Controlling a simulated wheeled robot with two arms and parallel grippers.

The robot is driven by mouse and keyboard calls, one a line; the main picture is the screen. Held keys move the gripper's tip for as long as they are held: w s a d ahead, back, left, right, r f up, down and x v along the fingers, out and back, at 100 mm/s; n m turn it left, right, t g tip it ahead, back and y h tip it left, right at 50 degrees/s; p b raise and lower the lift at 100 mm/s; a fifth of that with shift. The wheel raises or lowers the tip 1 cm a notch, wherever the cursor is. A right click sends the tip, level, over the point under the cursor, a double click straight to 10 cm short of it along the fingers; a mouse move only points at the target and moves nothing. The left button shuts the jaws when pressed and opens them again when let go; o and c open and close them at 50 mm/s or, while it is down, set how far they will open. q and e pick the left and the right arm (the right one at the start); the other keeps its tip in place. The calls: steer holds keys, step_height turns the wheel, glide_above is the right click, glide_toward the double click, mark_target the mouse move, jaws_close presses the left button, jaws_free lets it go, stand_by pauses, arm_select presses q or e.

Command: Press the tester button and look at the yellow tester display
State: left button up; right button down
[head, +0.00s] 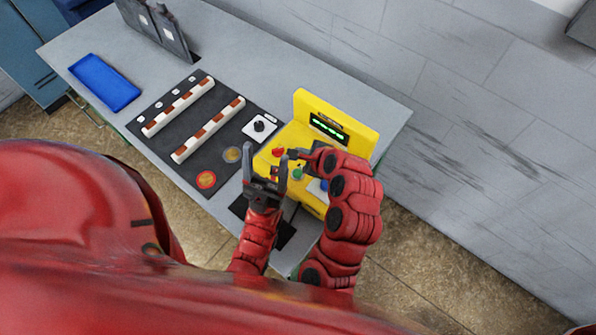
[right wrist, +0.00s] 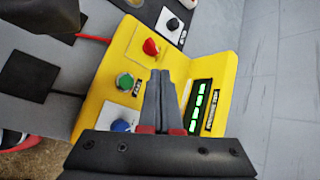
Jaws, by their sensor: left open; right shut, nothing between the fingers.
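The yellow tester (head: 364,138) stands at the table's right end, its panel carrying a red knob (head: 278,152), a green button (head: 298,174) and a blue knob (head: 322,187). Its display (head: 329,128) is lit green; it also shows in the right wrist view (right wrist: 198,106), too small to read surely. My right gripper (head: 293,154) is shut and empty over the panel; in the right wrist view its fingers (right wrist: 164,80) lie between the green button (right wrist: 124,82) and the display. I cannot tell whether they touch. My left gripper (head: 266,162) is open and empty, left of the tester.
A dark mat (head: 158,158) with two white-and-brown bars (head: 208,130) lies left of the tester. A white plate with a black knob (head: 260,126) is near the tester. A blue tray (head: 104,82) lies at the far left. The grey wall (head: 450,110) runs behind the table.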

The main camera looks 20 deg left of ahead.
step_height(320, 180, down, 7)
steer(key=b, duration=0.5)
steer(key=shift+r, duration=0.2)
steer(key=shift+f+b, duration=0.4)
steer(key=shift+f, duration=0.55)
steer(key=shift+f, duration=0.1)
stand_by(0.8)
steer(key=shift+f, duration=0.3)
steer(key=shift+f, duration=0.4)
stand_by(0.4)
stand_by(0.4)
steer(key=shift+r+p, duration=0.7)
steer(key=shift+r, duration=0.15)
